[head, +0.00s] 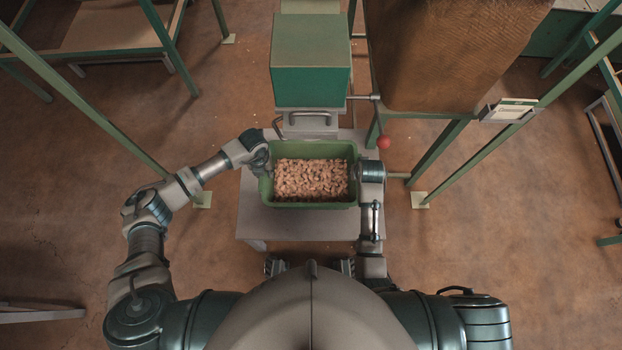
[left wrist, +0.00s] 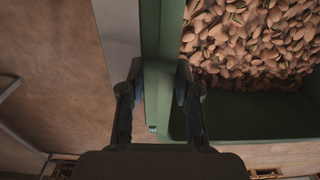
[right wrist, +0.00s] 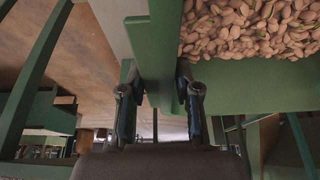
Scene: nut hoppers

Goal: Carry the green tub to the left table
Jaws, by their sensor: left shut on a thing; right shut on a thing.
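The green tub (head: 310,204) is filled with nuts and sits on or just above a small grey table in front of me. Its rim also shows in the left wrist view (left wrist: 158,60) and in the right wrist view (right wrist: 162,45). My left gripper (head: 263,163) is shut on the tub's left wall, with one finger on each side; its fingers show in the left wrist view (left wrist: 160,90). My right gripper (right wrist: 158,90) is shut on the tub's opposite wall; in the head view my right wrist hides its fingers. I cannot tell whether the tub touches the table.
The grey table (head: 262,222) is under the tub. A green hopper machine (head: 311,70) stands behind it. A large brown hopper (head: 450,50) on green legs and a red knob (head: 383,142) are at the right. Another table (head: 110,25) stands at the far left. Green posts flank open floor.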

